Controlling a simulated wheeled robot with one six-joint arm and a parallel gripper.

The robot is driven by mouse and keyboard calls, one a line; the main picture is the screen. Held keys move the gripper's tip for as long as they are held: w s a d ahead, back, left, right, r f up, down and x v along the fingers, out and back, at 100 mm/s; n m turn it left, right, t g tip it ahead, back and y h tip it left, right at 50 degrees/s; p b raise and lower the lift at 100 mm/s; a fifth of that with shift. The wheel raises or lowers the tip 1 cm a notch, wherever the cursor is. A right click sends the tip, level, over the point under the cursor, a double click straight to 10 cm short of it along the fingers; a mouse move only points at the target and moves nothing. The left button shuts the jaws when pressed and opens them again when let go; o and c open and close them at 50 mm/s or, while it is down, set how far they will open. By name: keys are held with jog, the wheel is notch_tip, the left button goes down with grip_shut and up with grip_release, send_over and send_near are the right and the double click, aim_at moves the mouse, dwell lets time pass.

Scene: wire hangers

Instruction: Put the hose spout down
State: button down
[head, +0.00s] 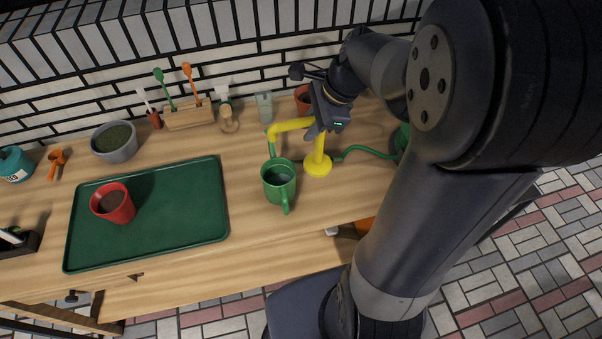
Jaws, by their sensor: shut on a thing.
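A green hose (366,151) runs from the post to the right, toward a green object (401,139) partly hidden by my arm.
A green tray (160,225) with a red pot (114,203) lies at left. A grey pot (115,142), a wooden tool holder (189,115), a brush (228,119) and a pale cup (264,106) stand along the back wall. The wood between tray and mug is clear.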

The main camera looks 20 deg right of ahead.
aim_at(312, 161)
notch_tip(312, 161, down, 9)
jog(key=shift+r, duration=0.15)
jog(key=shift+b, duration=0.3)
jog(key=shift+d+f, duration=0.1)
jog(key=shift+f, duration=0.1)
jog(key=c, duration=1.3)
grip_release()
jog(key=shift+r, duration=0.1)
jog(key=shift+d+r, duration=0.15)
jog(key=shift+r, duration=0.35)
jog(key=p+v, duration=0.1)
jog(key=v, duration=1)
jog(key=shift+s+d, duration=0.1)
